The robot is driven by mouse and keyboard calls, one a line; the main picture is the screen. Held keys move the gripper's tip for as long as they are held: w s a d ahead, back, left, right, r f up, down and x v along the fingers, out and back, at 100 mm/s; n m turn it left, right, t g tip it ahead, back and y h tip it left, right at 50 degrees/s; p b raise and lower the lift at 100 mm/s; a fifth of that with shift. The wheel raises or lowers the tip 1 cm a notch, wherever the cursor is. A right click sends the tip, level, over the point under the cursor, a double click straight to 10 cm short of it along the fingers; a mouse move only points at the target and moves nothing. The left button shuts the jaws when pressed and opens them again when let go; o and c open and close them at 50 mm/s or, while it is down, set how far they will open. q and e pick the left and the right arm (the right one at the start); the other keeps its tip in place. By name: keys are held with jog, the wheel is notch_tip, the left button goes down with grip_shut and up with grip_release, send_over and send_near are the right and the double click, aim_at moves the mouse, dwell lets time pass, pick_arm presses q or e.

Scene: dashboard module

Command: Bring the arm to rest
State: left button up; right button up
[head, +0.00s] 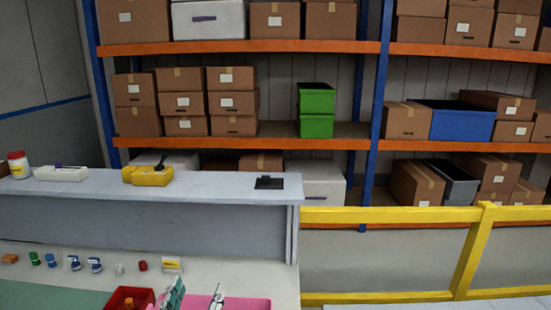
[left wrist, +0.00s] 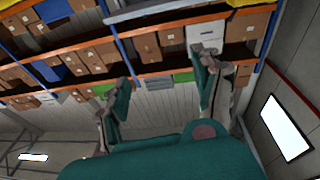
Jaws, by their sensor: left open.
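My left gripper (head: 198,287) shows at the bottom edge of the head view, over the near bench and in front of a pink tray. Only its teal and grey fingertips are in the picture. In the left wrist view the gripper (left wrist: 164,68) has its two fingers spread wide, with nothing between them. The shelves behind it look tilted there. My right gripper is in neither view.
A red bin (head: 118,296) and a pink tray (head: 252,304) sit on the bench (head: 215,262). Several small parts stand in a row behind them. A raised ledge (head: 222,184) holds a yellow item (head: 150,177). A yellow railing (head: 400,214) and loaded shelves (head: 290,143) lie beyond.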

pick_arm(q)
jog(key=s+a+f+g+y, duration=0.1)
jog(key=s+a+f+g, duration=0.15)
jog(key=f, duration=0.25)
jog(key=s+a+f+n+g+y, duration=0.1)
jog(key=s+a+f+g, duration=0.15)
jog(key=f, duration=0.35)
jog(key=s+a+f+g+y, duration=0.1)
jog(key=s+f+g, duration=0.2)
jog(key=f, duration=0.2)
jog(key=s+f+m+g, duration=0.1)
jog(key=s+f+g, duration=0.35)
jog(key=s, duration=0.35)
jog(key=s+f+m+g, duration=0.1)
jog(key=s+f+g, duration=0.3)
jog(key=s+f, duration=0.3)
notch_tip(320, 180, down, 26)
jog(key=b, duration=0.5)
jog(key=s+a+f+g+b, duration=0.1)
jog(key=s+f+b, duration=0.1)
jog(key=s+f, duration=0.6)
jog(key=s+a+f+g+b, duration=0.1)
jog(key=s+f+b, duration=0.2)
jog(key=s+f, duration=0.6)
notch_tip(320, 180, down, 7)
jog(key=shift+s+a+f+m+h, duration=0.1)
jog(key=shift+s+a+m+h, duration=0.2)
jog(key=shift+a+m, duration=0.1)
